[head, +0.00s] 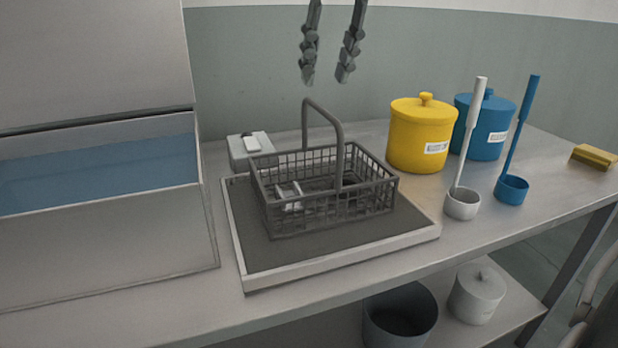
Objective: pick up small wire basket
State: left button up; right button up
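The small wire basket (330,217) is dark grey with an upright arched handle (338,140). It stands on a dark mat in a light-framed tray (343,264) on the bench. A small whitish object (289,195) lies inside it. My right gripper (325,80) hangs from the top of the picture, above the basket handle. Its two fingers point down and are apart, with nothing between them. It does not touch the handle. My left gripper is not in view.
A tank (95,245) with blue liquid stands at the left. A yellow jar (420,138), a blue jar (490,130), a white ladle (463,203) and a blue ladle (511,188) stand to the right. A small grey box (238,155) is behind the basket. A yellow block (594,157) lies far right.

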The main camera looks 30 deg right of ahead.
aim_at(321, 107)
jog(key=x, duration=0.6)
jog(key=shift+w+d+f+p, duration=0.1)
jog(key=shift+d+f+p, duration=0.2)
jog(key=shift+p, duration=0.1)
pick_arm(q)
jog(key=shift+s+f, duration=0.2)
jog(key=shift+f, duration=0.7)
pick_arm(e)
jog(key=shift+a, duration=0.1)
pick_arm(q)
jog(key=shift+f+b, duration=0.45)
jog(key=shift+b, duration=0.1)
pick_arm(e)
jog(key=shift+f, duration=0.25)
jog(key=shift+c, duration=0.6)
grip_shut()
